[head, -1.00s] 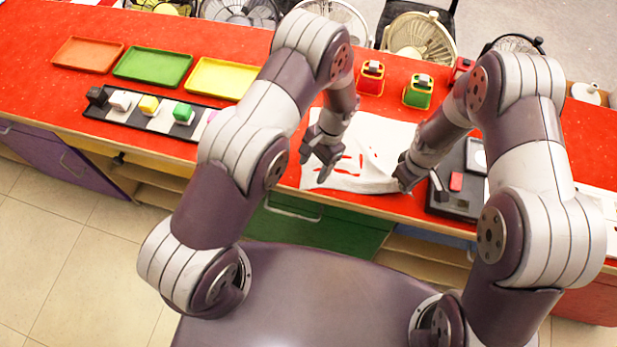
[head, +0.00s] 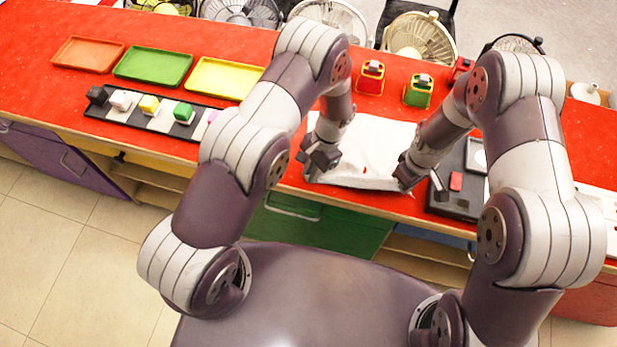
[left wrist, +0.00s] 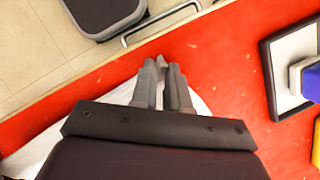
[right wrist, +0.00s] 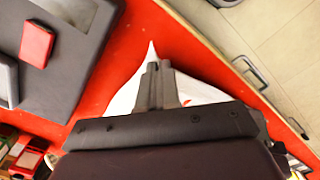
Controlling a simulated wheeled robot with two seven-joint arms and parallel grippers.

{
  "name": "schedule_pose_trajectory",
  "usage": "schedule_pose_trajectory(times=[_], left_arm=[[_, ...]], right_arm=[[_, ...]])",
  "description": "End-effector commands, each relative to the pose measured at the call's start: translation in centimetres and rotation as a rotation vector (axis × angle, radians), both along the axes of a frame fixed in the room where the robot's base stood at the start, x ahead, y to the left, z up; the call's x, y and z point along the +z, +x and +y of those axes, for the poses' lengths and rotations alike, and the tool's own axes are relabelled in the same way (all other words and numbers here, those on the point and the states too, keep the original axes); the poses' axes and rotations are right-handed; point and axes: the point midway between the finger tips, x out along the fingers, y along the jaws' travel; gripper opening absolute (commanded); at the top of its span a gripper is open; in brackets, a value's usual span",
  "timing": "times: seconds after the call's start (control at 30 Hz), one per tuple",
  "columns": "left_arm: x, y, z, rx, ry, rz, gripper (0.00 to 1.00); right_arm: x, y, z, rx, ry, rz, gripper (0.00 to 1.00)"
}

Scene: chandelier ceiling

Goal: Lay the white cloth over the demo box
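The white cloth (head: 368,150) lies on the red counter between my arms, its front edge near the counter's front. My left gripper (head: 320,157) is at its front left corner; its fingers (left wrist: 163,78) look shut with a sliver of cloth between them. My right gripper (head: 407,178) is at its front right corner. Its fingers (right wrist: 158,75) are shut, with a white cloth tip (right wrist: 150,50) poking out past them. A dark flat box (head: 447,198) with a red block on top stands just right of the cloth; I cannot tell whether it is the demo box.
Orange (head: 88,54), green (head: 153,65) and yellow (head: 223,77) trays lie at the left. A black rack (head: 98,111) holds several coloured blocks. Red (head: 370,78) and green (head: 418,91) holders stand behind the cloth. Fans line the back edge.

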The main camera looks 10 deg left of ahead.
Motion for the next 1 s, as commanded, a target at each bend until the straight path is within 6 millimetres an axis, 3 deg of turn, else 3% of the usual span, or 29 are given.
schedule_pose_trajectory(times=[0.3,0.6,0.9,1.0], left_arm=[[0.0,-0.1,0.0,0.000,0.001,0.003,0.00],[4.5,-0.1,0.0,0.000,0.000,0.002,0.00],[5.0,-0.1,0.0,-0.001,0.001,0.002,0.00],[6.1,0.2,0.1,-0.011,-0.004,-0.010,0.00]], right_arm=[[0.0,0.0,0.0,0.000,0.000,0.000,0.00],[0.0,0.0,0.0,0.000,0.000,0.000,0.00],[0.1,0.0,0.0,0.000,0.000,0.000,0.00],[1.2,0.3,0.0,0.005,-0.001,-0.007,0.00]])
